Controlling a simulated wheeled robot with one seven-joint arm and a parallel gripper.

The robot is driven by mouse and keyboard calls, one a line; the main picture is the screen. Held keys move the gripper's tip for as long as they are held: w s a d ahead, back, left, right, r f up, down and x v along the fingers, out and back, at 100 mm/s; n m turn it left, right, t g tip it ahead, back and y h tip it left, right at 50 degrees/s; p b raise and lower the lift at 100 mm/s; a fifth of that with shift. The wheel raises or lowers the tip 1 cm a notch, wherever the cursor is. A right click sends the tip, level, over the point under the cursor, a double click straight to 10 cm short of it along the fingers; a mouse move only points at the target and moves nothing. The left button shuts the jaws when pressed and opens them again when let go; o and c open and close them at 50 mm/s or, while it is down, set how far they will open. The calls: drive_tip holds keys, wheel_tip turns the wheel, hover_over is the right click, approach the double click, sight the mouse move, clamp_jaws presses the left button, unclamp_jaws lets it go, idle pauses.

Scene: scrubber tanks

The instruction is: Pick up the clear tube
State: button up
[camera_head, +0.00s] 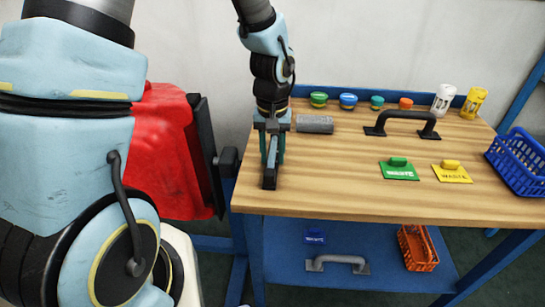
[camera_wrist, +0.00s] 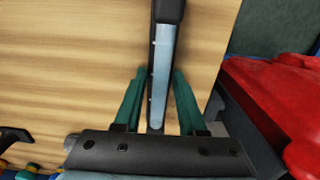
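The clear tube (camera_wrist: 161,75) is long and pale blue-grey with a black end. It lies near the left edge of the wooden tabletop, and in the head view its dark near end (camera_head: 269,180) points toward the front edge. My gripper (camera_wrist: 159,72) reaches down over it with a green finger on each side. In the wrist view a narrow gap shows between the tube and each finger, so the gripper looks open around it. In the head view my gripper (camera_head: 273,150) hides the tube's far part.
A grey block (camera_head: 315,124) lies just right of my gripper. A black handle (camera_head: 402,122), green (camera_head: 399,169) and yellow (camera_head: 452,172) waste pieces and a blue basket (camera_head: 520,160) stand farther right. A red cover (camera_head: 168,150) is left of the table (camera_head: 340,190). The front middle is clear.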

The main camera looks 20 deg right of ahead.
clamp_jaws()
drive_tip(key=shift+r, duration=0.15)
